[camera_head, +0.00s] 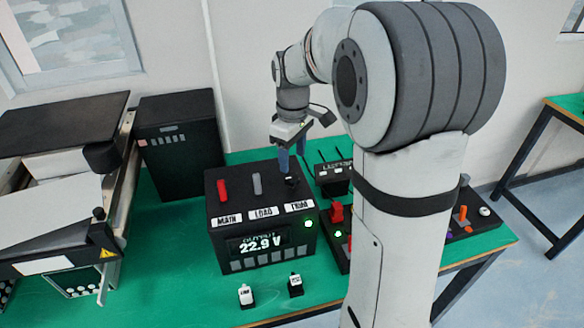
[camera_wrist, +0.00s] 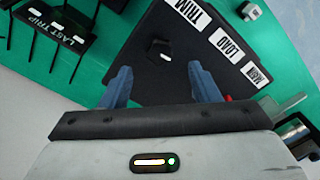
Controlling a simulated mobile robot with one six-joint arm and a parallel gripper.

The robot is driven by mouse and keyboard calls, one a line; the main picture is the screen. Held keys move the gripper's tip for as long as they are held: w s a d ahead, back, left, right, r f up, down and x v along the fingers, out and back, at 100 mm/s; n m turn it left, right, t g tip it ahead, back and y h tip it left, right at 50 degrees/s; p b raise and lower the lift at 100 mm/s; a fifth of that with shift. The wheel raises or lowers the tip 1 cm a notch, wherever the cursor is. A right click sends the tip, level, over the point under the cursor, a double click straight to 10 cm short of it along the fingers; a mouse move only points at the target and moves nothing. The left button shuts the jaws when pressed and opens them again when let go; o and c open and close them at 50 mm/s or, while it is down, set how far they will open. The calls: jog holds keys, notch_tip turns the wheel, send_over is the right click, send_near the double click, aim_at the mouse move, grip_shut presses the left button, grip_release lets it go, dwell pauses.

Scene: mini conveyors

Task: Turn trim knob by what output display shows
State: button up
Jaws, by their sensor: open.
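The black power box (camera_head: 239,203) stands on the green table. Its output display (camera_head: 259,244) reads 22.9 V, with a green light beside it. The black trim knob (camera_head: 291,181) is on the box top behind the TRIM label; in the wrist view the knob (camera_wrist: 160,52) has a pale mark on its near side. My gripper (camera_head: 292,167) is above the knob and points down. In the wrist view the blue fingers of my gripper (camera_wrist: 158,80) are apart, with the knob showing between and beyond them. I cannot tell whether they touch it.
A red MAIN lever (camera_head: 222,190) and a grey LOAD lever (camera_head: 257,184) stand left of the knob. A switch panel (camera_head: 338,240) sits right of the box. A conveyor (camera_head: 60,230) is at left.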

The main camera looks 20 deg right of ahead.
aim_at(292, 177)
jog(key=shift+r, duration=0.9)
jog(key=shift+f, duration=0.1)
jog(key=m+b, duration=0.1)
jog(key=b, duration=0.2)
jog(key=shift+w+f+m, duration=0.15)
jog(key=shift+f+m, duration=0.25)
jog(key=m+b, duration=0.1)
jog(key=b, duration=0.1)
jog(key=shift+f+m+b, duration=0.1)
jog(key=shift+m+b, duration=0.2)
jog(key=shift+m, duration=0.1)
jog(key=shift+m+b, duration=0.7)
jog(key=shift+b, duration=0.05)
jog(key=shift+r+m+b, duration=0.35)
jog(key=shift+m+b, duration=0.35)
jog(key=shift+m, duration=0.3)
notch_tip(292, 177, down, 7)
jog(key=shift+f, duration=0.15)
